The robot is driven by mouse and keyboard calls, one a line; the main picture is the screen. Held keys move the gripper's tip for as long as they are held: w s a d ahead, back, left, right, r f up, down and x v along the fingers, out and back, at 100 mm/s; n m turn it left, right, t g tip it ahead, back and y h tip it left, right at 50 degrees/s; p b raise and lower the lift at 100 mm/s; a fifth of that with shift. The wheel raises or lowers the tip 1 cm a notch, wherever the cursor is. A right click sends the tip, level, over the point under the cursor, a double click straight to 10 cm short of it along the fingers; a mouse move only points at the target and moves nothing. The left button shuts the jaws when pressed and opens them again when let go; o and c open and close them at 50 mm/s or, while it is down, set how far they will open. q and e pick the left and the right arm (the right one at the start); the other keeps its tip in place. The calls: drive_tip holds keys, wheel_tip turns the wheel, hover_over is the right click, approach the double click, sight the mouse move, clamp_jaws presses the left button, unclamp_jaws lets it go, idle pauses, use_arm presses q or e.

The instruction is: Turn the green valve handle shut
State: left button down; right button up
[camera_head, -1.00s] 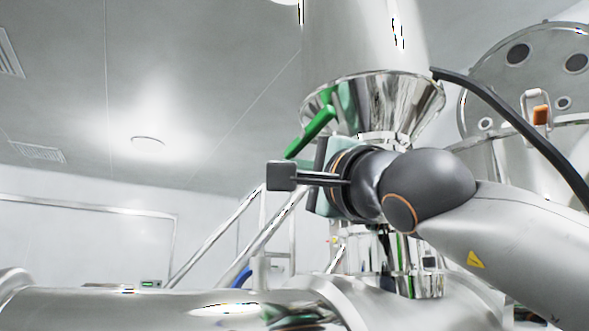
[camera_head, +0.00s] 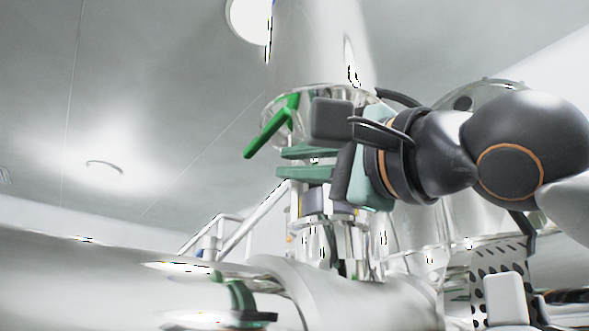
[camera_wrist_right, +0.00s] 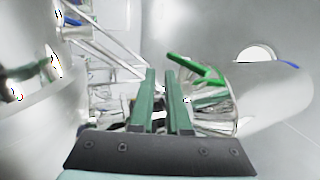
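The green valve handle (camera_head: 268,134) is a bright lever slanting down to the left from the metal funnel collar of a steel column. It also shows in the wrist view (camera_wrist_right: 195,70), right of and beyond my fingertips. My right gripper (camera_head: 280,163) is just below and right of the handle in the head view, its green fingers pointing left. In the wrist view the fingers (camera_wrist_right: 160,75) stand slightly apart with nothing between them. The handle looks clear of the fingers, but the depth gap is hard to judge. My left gripper is not in view.
The steel column (camera_head: 318,45) rises behind the handle. A large shiny steel cylinder (camera_head: 110,275) spans the lower left, with a railing (camera_head: 255,220) behind it. A perforated metal part (camera_head: 488,265) is at lower right. The space left of the handle looks open.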

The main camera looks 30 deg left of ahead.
drive_tip(key=o, duration=0.5)
drive_tip(key=s+g, duration=0.1)
drive_tip(key=s+a+g+p, duration=0.1)
drive_tip(key=s+g, duration=0.1)
drive_tip(key=s+n+g+p, duration=0.1)
drive_tip(key=s, duration=0.1)
drive_tip(key=shift+a+g+y, duration=0.15)
drive_tip(key=shift+g+y, duration=0.15)
drive_tip(key=shift+c, duration=0.2)
drive_tip(key=o, duration=0.3)
drive_tip(key=s+g, duration=0.1)
drive_tip(key=s+m+g+p, duration=0.1)
drive_tip(key=s+g+p, duration=0.1)
drive_tip(key=shift+s+d+r, duration=0.25)
drive_tip(key=shift+d+r, duration=0.05)
drive_tip(key=shift+r, duration=0.1)
drive_tip(key=shift+o, duration=0.2)
drive_tip(key=m+t+p, duration=0.5)
drive_tip(key=m+t, duration=0.3)
drive_tip(key=m, duration=1)
approach(278, 145)
drive_tip(key=p+x, duration=0.1)
drive_tip(key=x, duration=0.2)
drive_tip(key=p+x, duration=0.1)
drive_tip(key=x, duration=0.1)
drive_tip(key=p+x, duration=0.2)
drive_tip(key=x, duration=0.1)
drive_tip(key=shift+s+a, duration=0.2)
drive_tip(key=shift+a, duration=0.25)
drive_tip(key=shift+c, duration=0.4)
